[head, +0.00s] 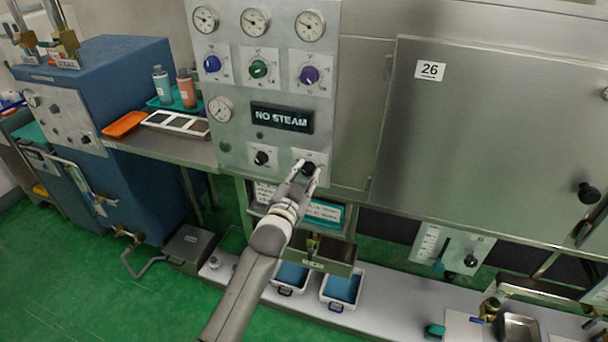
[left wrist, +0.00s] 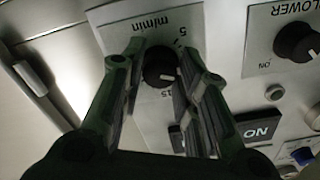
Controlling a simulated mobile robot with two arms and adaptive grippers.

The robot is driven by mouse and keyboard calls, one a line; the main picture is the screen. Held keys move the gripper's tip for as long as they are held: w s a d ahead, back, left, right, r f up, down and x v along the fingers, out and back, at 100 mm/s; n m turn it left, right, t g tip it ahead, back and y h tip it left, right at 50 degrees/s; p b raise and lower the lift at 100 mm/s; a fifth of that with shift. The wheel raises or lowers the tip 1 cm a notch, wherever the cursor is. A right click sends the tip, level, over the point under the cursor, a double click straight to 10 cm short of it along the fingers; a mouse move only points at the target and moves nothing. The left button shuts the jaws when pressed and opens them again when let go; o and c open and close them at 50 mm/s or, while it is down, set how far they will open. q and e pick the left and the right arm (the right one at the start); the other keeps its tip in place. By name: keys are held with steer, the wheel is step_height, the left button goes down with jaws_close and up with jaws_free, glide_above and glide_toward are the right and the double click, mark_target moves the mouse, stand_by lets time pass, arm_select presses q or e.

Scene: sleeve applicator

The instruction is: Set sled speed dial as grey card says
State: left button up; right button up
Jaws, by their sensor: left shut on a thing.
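The sled speed dial (head: 309,167) is a black knob on a white plate at the lower right of the steel control panel. In the left wrist view the dial (left wrist: 161,66) sits on a plate (left wrist: 120,35) marked "m/min" with 5 and 15, seen upside down. A white pointer mark shows on its face. My left gripper (head: 307,170) is shut on this dial, one finger on each side; the fingers (left wrist: 160,75) partly hide the scale. I cannot make out a grey card for certain. My right gripper is not in view.
A blower knob (head: 261,158) is left of the dial, with the "NO STEAM" sign (head: 282,118) above. Blue, green and purple knobs and gauges fill the upper panel. A steel door marked 26 (head: 430,70) is at right. A shelf with cards (head: 325,211) lies below.

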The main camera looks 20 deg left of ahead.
arm_select(q)
steer(key=shift+f, duration=0.15)
stand_by(0.3)
steer(key=o, duration=1)
steer(key=s, duration=1.2)
steer(key=shift+a, duration=0.25)
